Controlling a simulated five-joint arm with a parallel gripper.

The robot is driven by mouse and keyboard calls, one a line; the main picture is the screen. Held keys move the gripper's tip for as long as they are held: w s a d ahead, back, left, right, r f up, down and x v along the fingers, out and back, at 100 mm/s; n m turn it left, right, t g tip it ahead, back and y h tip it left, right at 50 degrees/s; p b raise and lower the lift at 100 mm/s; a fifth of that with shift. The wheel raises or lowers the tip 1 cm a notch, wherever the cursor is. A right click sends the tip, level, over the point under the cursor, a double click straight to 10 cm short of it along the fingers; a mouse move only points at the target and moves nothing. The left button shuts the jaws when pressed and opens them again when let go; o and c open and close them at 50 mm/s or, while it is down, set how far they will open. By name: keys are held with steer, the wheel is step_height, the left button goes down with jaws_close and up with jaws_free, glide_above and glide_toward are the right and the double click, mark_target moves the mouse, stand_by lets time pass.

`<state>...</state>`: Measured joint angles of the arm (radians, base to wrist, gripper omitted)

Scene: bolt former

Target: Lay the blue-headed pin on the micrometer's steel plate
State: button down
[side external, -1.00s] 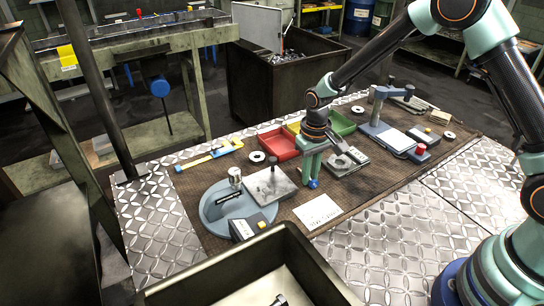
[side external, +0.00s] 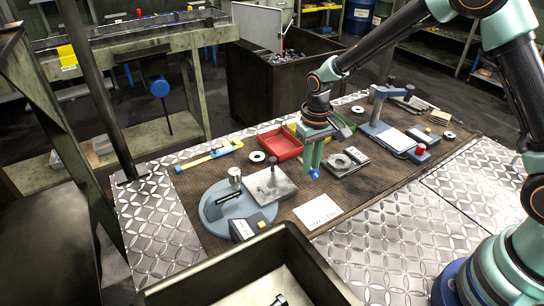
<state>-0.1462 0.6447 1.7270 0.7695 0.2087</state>
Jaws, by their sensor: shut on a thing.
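My gripper (side external: 313,165) points down over the brown mat, its pale green fingers shut on the blue-headed pin. The pin's blue head (side external: 314,173) shows at the fingertips; its shank is hidden. A square steel plate (side external: 284,191) with a dark upright post lies left of the gripper, beside a round blue-grey base (side external: 227,213) carrying a metal cylinder and a dark display box. A blue stand (side external: 377,128) with a pale flat plate (side external: 393,138) and a red knob is at the right. I cannot tell for certain which device is the micrometer. The pin is apart from both plates.
A white card (side external: 317,212) lies in front of my gripper. A grey block with a ring (side external: 346,161) is close on its right. Red (side external: 281,144) and green trays stand behind. A dark bin (side external: 245,270) stands at the front. A yellow-blue caliper (side external: 210,155) lies back left.

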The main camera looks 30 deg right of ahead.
steer(key=shift+r, duration=0.1)
step_height(320, 180, up, 10)
steer(key=n, duration=1.9)
glide_above(279, 186)
step_height(279, 186, down, 4)
steer(key=f, duration=0.1)
steer(key=shift+d+f, duration=0.15)
steer(key=shift+f, duration=2.2)
steer(key=shift+f, duration=0.65)
steer(key=c, duration=0.8)
jaws_free()
steer(key=shift+o, duration=0.2)
